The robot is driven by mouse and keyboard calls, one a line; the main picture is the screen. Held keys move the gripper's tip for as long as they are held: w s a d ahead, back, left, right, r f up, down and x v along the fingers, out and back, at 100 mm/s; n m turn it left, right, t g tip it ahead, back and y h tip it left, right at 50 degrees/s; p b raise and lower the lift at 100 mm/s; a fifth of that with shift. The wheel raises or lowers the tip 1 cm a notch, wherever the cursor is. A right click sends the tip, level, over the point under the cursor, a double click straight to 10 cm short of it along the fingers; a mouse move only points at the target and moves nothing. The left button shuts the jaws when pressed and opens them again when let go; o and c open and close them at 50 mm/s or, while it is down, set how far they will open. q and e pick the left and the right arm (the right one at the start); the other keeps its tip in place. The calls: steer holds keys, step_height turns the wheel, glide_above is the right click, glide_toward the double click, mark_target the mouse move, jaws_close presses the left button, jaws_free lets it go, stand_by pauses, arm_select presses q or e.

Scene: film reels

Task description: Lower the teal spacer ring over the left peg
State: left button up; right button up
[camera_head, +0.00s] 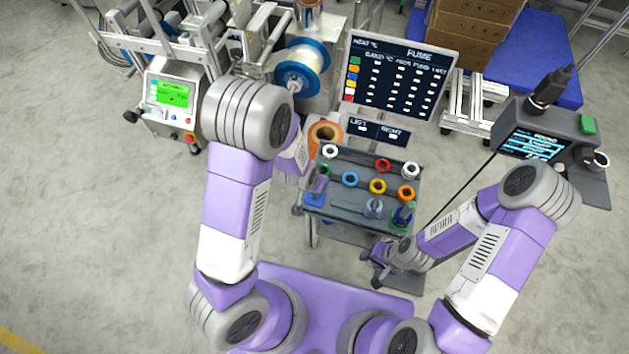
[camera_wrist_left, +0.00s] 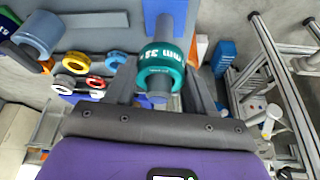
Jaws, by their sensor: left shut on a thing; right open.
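The teal spacer ring (camera_wrist_left: 160,72), with white lettering, sits between the fingers of my left gripper (camera_wrist_left: 162,84) in the left wrist view. The gripper is shut on it. The grey left peg (camera_wrist_left: 167,36) shows on both sides of the ring, so the ring appears to be around it, apart from the blue base (camera_wrist_left: 157,8). In the head view the left peg's blue base (camera_head: 314,198) is at the cart's left edge; my arm and gripper partly hide the peg and ring. My right gripper (camera_head: 371,268) is open and empty in front of the cart.
The dark cart (camera_head: 333,208) carries a blue ring (camera_head: 349,179), a yellow ring (camera_head: 377,186), a red ring (camera_head: 382,165), an orange ring (camera_head: 406,193) and white rings. A grey spool (camera_head: 373,207) and the right peg (camera_head: 402,216) stand at its front. Screens stand behind.

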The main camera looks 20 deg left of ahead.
arm_select(q)
steer(key=shift+f+b, duration=0.35)
steer(key=shift+f, duration=0.2)
steer(key=o, duration=1.2)
steer(key=shift+r, duration=0.1)
steer(key=p+v, duration=0.3)
steer(key=v, duration=0.4)
steer(key=shift+s+r+p, duration=0.15)
steer(key=shift+r+p, duration=0.05)
steer(key=shift+p, duration=0.2)
